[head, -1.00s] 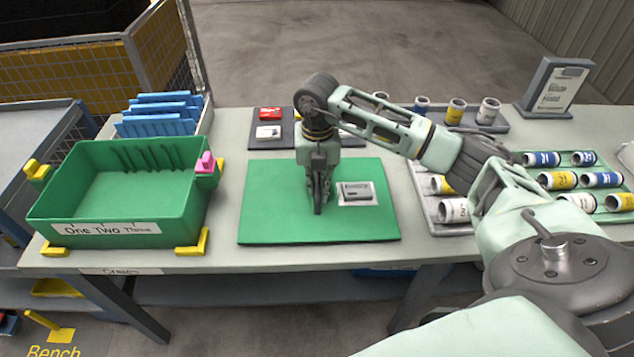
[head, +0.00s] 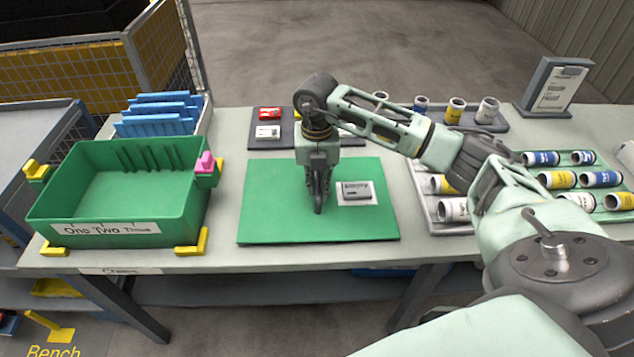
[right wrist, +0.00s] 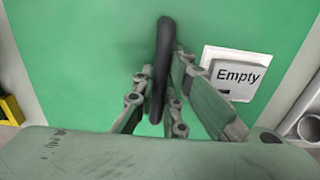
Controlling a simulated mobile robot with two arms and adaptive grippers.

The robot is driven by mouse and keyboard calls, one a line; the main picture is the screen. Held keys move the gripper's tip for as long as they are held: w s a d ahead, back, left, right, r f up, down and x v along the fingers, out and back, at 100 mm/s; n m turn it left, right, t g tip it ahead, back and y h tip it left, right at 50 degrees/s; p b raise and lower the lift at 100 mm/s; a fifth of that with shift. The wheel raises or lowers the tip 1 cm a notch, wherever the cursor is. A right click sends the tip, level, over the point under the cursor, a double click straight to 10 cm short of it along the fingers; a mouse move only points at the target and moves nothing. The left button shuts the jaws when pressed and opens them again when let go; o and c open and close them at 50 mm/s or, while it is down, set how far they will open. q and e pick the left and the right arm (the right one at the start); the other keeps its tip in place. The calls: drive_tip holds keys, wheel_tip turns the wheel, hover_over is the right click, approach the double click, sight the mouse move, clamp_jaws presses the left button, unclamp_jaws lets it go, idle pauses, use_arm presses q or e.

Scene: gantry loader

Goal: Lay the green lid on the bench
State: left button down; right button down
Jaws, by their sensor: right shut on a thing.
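The green lid (head: 275,215) is a flat rectangular plate in the middle of the bench (head: 222,245), and it looks level. Whether it rests fully on the bench top or hangs just above it, I cannot tell. A grey-and-white label plate reading "Empty" (right wrist: 237,75) is on the lid, right of the handle. My right gripper (head: 318,205) points down over the lid's middle. In the right wrist view its fingers are closed around the lid's dark handle (right wrist: 163,60). My left gripper is not in view.
An open green crate (head: 185,215) with yellow corner stops stands left of the lid. Blue plates (head: 158,115) stand behind it. A dark tray (head: 262,142) lies behind the lid. Trays of labelled cylinders (head: 560,180) and a sign (head: 555,88) stand to the right.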

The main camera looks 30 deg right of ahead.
drive_tip(key=shift+f, duration=0.1)
drive_tip(key=shift+f+b, duration=0.35)
drive_tip(key=shift+f, duration=0.05)
drive_tip(key=c, duration=1.7)
unclamp_jaws()
wheel_tip(320, 180, up, 12)
